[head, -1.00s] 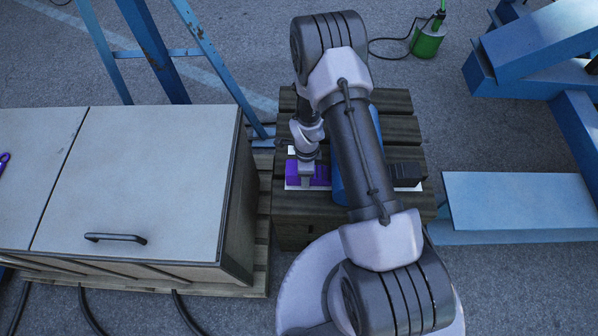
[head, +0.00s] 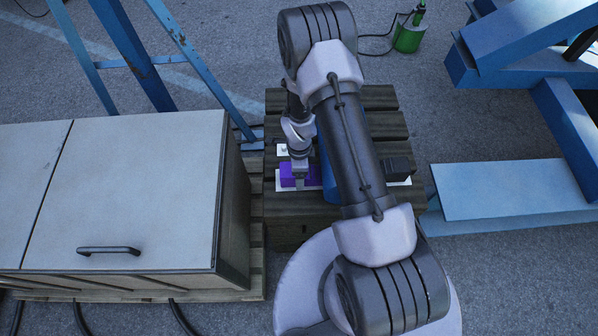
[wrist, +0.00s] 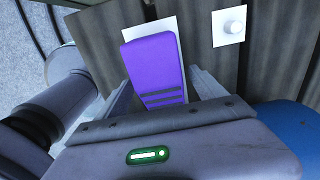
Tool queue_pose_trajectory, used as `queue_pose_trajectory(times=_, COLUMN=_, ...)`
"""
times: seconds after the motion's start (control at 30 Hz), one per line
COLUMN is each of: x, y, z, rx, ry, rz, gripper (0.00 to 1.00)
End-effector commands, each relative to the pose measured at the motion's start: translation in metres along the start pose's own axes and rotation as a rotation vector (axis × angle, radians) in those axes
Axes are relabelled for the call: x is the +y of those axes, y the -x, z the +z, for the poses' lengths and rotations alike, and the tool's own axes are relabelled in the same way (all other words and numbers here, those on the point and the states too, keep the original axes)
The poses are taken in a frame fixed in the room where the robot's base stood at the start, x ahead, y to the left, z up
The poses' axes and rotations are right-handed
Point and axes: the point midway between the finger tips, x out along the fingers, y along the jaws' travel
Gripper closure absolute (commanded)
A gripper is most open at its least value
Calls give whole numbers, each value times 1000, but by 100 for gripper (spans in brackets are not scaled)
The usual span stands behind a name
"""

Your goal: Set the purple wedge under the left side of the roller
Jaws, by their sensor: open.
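The purple wedge (head: 289,179) lies on a white plate (head: 309,188) on the wooden slatted pallet, to the left of the blue roller (head: 329,185). The roller is largely hidden behind my arm. My gripper (head: 300,181) points down at the wedge. In the wrist view, the wedge (wrist: 154,62) shows dark stripes at its near end. My gripper's two fingers (wrist: 160,85) are apart, one on each side of the wedge's near end. I cannot tell whether they touch it. The roller (wrist: 292,130) shows at the lower right there.
A dark block (head: 397,166) stands right of the roller. A white tile with a round knob (wrist: 234,27) lies near the wedge. A grey cabinet (head: 130,190) stands left, blue steel beams (head: 510,190) right. A green object (head: 408,38) is at the back.

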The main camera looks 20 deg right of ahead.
Motion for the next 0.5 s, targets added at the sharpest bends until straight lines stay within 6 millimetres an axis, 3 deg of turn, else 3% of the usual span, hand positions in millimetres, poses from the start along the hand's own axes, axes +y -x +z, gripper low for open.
queue_pose_trajectory(times=0.03, x=-1, y=18, z=0, rx=-1, ry=0, rz=-3, gripper=20)
queue_pose_trajectory(times=0.3, x=-1, y=104, z=0, rx=-1, ry=0, rz=-3, gripper=20)
queue_pose_trajectory(times=0.5, x=0, y=146, z=0, rx=0, ry=0, rz=-2, gripper=20)
